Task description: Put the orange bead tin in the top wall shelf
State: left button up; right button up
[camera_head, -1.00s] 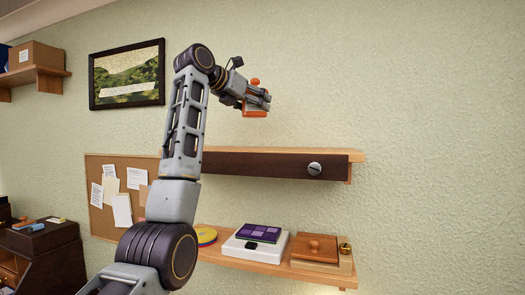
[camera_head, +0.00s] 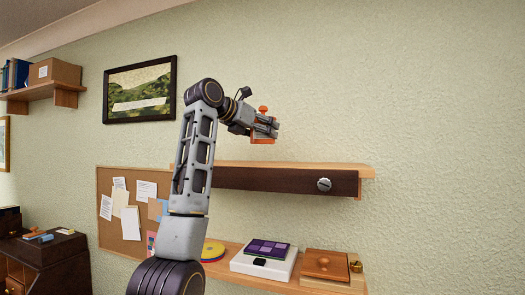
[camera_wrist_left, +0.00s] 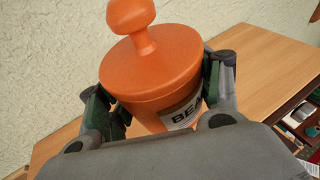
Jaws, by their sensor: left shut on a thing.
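The orange bead tin (camera_wrist_left: 158,65) has a knobbed lid and a label reading "BEA". My left gripper (camera_wrist_left: 160,95) is shut on its sides in the left wrist view. In the head view the tin (camera_head: 262,141) shows as orange parts above and below my left gripper (camera_head: 265,128). Gripper and tin are in front of the wall, a little above the top wall shelf (camera_head: 330,170). This shelf has a wooden top and a dark front with a round silver knob. A bare stretch of wooden board lies below the tin in the wrist view. My right gripper is not in view.
The lower shelf (camera_head: 225,262) bears a colourful disc (camera_head: 212,251), a white scale-like box (camera_head: 263,262) with a purple pad, and a wooden box (camera_head: 325,265). A cork board (camera_head: 130,235) and a framed picture (camera_head: 140,90) hang left. Another shelf (camera_head: 45,92) holds a cardboard box.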

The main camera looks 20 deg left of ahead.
pick_arm(q)
jog(key=shift+f, duration=0.9)
jog(key=shift+f, duration=0.1)
jog(key=shift+f, duration=0.2)
jog(key=shift+f+p, duration=0.35)
jog(key=shift+f, duration=1.45)
jog(key=shift+f, duration=0.1)
